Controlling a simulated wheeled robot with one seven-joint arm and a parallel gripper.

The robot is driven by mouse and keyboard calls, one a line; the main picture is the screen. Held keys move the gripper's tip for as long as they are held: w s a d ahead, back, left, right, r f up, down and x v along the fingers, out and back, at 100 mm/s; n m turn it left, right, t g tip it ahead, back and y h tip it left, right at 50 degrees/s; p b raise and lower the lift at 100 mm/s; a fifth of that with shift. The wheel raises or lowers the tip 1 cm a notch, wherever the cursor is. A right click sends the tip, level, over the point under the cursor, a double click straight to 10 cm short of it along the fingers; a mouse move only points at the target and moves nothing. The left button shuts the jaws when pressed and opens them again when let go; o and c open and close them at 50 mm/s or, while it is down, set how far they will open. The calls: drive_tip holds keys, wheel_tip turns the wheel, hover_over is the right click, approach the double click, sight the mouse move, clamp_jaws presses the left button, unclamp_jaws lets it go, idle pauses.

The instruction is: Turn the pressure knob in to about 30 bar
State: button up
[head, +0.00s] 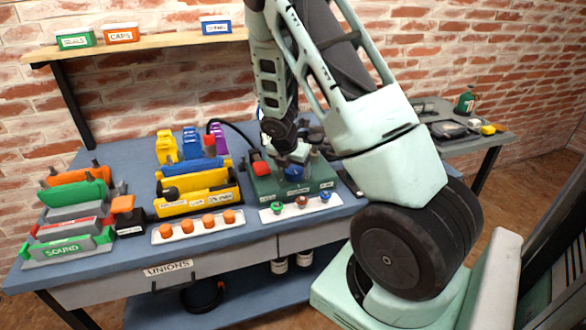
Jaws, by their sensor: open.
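A green test unit (262,187) stands on the blue bench, right of its middle. A blue round knob-like part (294,174) shows on it, and a red part (261,168) sits at its left. I cannot tell for sure that the blue part is the pressure knob. My gripper (291,163) points down over the unit, just above or around the blue part; contact cannot be told. Its jaws are open, with the fingertips small and partly hidden. My arm covers the area behind the unit, and no pressure gauge reading can be made out.
A white strip (270,214) with green, red and blue caps lies in front of the unit. A side table (490,142) stands right. A shelf (150,45) hangs behind.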

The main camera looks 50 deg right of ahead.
drive_tip(key=c, duration=1)
drive_tip(key=shift+o, duration=0.2)
